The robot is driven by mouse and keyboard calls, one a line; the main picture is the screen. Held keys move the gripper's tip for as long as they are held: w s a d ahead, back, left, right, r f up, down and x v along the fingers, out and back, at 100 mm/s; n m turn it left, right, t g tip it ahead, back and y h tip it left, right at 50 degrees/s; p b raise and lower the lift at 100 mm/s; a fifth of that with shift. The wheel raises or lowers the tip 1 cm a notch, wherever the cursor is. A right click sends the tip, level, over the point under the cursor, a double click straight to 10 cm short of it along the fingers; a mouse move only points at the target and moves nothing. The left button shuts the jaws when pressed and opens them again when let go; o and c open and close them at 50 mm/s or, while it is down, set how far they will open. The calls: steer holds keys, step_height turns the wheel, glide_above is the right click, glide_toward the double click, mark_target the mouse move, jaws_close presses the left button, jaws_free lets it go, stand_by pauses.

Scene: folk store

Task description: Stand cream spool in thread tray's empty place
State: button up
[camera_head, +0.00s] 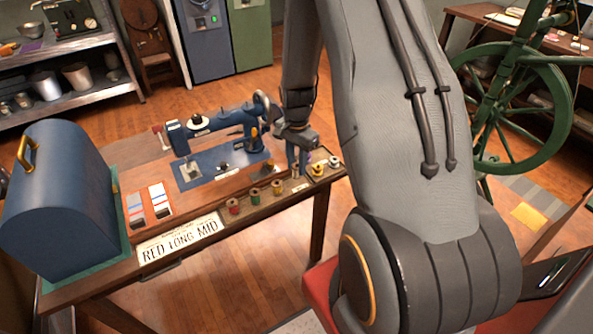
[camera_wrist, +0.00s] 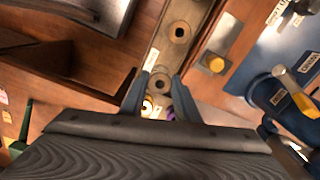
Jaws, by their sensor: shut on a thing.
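My gripper (camera_head: 297,168) is shut on a pale spool, which I take for the cream spool; its round top with a dark centre (camera_wrist: 160,82) shows between the fingers in the wrist view. In the head view the fingers mostly hide it. The thread tray (camera_head: 243,212) is a long narrow wooden strip along the table's front edge. It holds a red spool (camera_head: 233,206), a green spool (camera_head: 255,196) and an orange spool (camera_head: 277,187). My gripper is over its right end.
A yellow spool (camera_head: 318,169) and a white spool (camera_head: 334,162) stand close right of my gripper. A blue sewing machine (camera_head: 222,158) is behind the tray. Colour cards (camera_head: 160,199), a lettered sign (camera_head: 178,238) and a blue domed case (camera_head: 62,200) are to the left.

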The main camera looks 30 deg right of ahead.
steer(key=shift+f+p, duration=0.4)
steer(key=shift+f, duration=1.35)
steer(key=shift+f, duration=0.1)
steer(key=o, duration=0.5)
step_height(320, 180, up, 12)
steer(key=b, duration=0.4)
steer(key=s+a+r+n, duration=0.3)
steer(key=s+a+n, duration=0.1)
steer(key=s+a, duration=0.1)
steer(key=s+a+r+n+t, duration=0.1)
steer(key=s+a+r+n, duration=0.1)
steer(key=s+a+n, duration=0.3)
steer(key=s+a+r+n, duration=0.3)
steer(key=s+a+n, duration=0.2)
steer(key=shift+s+r, duration=0.15)
steer(key=shift+r, duration=0.2)
